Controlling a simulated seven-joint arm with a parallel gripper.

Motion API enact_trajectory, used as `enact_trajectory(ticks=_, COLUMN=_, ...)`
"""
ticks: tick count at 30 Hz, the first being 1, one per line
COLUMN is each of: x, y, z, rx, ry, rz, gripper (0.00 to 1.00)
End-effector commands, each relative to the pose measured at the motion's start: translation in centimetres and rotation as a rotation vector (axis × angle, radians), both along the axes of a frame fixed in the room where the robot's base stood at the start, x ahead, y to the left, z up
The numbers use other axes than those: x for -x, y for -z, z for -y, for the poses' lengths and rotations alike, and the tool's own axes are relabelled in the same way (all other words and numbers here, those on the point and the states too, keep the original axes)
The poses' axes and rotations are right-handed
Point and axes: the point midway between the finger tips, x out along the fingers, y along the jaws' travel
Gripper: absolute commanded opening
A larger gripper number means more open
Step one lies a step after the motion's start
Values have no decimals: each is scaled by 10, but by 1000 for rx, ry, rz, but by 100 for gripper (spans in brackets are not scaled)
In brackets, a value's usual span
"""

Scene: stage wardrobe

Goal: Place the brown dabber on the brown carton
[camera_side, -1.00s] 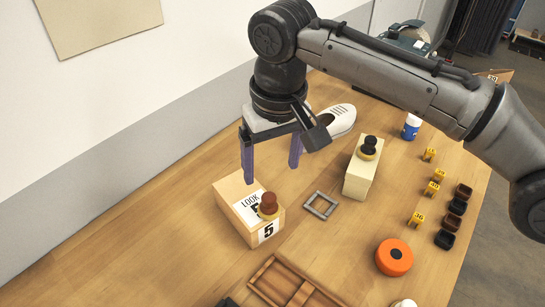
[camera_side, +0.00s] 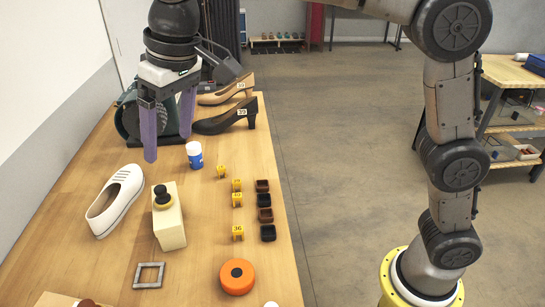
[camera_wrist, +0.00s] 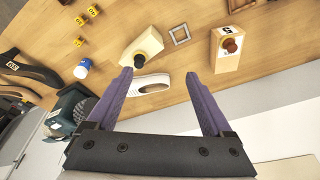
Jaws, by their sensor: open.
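The brown dabber (camera_wrist: 231,45) stands upright on top of the light brown wooden carton (camera_wrist: 225,63), which bears a label with a 5, in the wrist view. In the side view only the dabber's top (camera_side: 86,303) and a sliver of the carton (camera_side: 55,299) show at the bottom left edge. My gripper (camera_side: 168,143) is open and empty, high above the far part of the table. Its two purple fingers (camera_wrist: 159,75) are spread in the wrist view, with nothing between them and apart from the carton.
A cream block (camera_side: 170,228) carries a black-topped dabber (camera_side: 162,197). Near it are a white shoe (camera_side: 115,201), a grey frame (camera_side: 149,275), an orange disc (camera_side: 237,277), a blue-white bottle (camera_side: 194,155) and numbered yellow markers (camera_side: 237,232). A dark green machine (camera_side: 130,122) and heeled shoes (camera_side: 226,116) stand farther back.

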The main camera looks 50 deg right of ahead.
Motion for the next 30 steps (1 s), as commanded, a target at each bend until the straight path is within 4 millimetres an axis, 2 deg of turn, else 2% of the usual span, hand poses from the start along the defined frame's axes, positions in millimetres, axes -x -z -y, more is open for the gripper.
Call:
enact_trajectory(ticks=1, x=11, y=-7, z=29, rx=-6, ry=22, rz=16, gripper=85)
enact_trajectory(ticks=6, x=53, y=-10, z=104, rx=-16, ry=70, rz=68, gripper=85)
enact_trajectory(ticks=11, x=105, y=4, z=162, rx=-19, ry=118, rz=120, gripper=85)
enact_trajectory(ticks=15, x=155, y=29, z=201, rx=-13, ry=162, rz=168, gripper=85)
enact_trajectory(ticks=18, x=188, y=51, z=221, rx=-5, ry=191, rz=199, gripper=85)
enact_trajectory(ticks=22, x=220, y=79, z=235, rx=7, ry=218, rz=228, gripper=85)
enact_trajectory(ticks=25, x=234, y=93, z=241, rx=13, ry=230, rz=242, gripper=85)
enact_trajectory(ticks=30, x=242, y=102, z=243, rx=18, ry=236, rz=249, gripper=85)
